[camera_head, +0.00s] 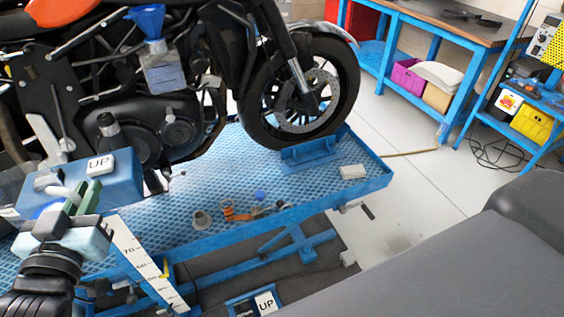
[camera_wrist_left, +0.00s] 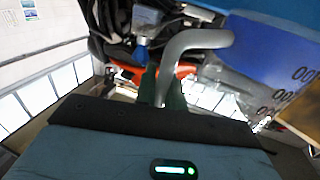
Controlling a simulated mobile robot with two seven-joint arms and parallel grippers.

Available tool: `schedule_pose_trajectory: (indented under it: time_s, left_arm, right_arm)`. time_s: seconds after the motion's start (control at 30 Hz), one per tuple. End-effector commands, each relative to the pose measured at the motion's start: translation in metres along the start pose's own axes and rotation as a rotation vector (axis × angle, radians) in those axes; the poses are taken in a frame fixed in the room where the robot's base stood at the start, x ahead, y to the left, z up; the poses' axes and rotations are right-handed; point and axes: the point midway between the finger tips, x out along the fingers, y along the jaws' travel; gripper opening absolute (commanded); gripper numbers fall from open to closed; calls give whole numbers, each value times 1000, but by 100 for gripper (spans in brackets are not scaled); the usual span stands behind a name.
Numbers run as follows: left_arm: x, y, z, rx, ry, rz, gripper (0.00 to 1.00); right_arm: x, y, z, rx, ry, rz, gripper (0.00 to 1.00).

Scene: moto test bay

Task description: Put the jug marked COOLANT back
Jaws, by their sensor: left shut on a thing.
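My left gripper (camera_head: 80,205) is at the lower left of the head view, its green fingers shut on a grey curved handle. In the left wrist view the handle (camera_wrist_left: 190,42) runs up from between the fingers beside a blue body (camera_wrist_left: 250,75). Round letters like "OO" show on it, so I take it for the COOLANT jug, though the full word cannot be read. In the head view a blue box-shaped body (camera_head: 118,190) with a white "UP" piece is just beyond the gripper. I cannot tell whether the jug touches the platform. My right gripper is not in view.
A motorcycle (camera_head: 180,120) stands on the blue lift platform (camera_head: 330,195). A blue funnel (camera_head: 147,20) sits on a pale container. Small loose parts (camera_head: 240,213) lie near the platform's front edge. A height scale (camera_head: 150,262) rises below the gripper. A blue workbench (camera_head: 450,75) stands behind.

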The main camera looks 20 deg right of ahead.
Motion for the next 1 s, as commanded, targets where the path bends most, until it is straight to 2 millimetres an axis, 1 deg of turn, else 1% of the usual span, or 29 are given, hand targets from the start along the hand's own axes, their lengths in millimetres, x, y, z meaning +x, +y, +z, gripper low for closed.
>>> schedule_pose_trajectory:
  time_s: [0.03,0.2,0.33,0.57,1.0]
  left_arm:
    - [-5,-8,12,-7,-4,-41,0]
    - [-18,-32,45,-7,-5,-170,0]
    - [-25,-43,60,-4,-2,-226,0]
    - [-28,-50,68,2,3,-258,0]
    - [-28,-50,68,4,3,-260,0]
  right_arm:
    - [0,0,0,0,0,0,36]
    - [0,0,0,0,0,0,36]
    - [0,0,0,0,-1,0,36]
    - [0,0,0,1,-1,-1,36]
    - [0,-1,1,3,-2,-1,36]
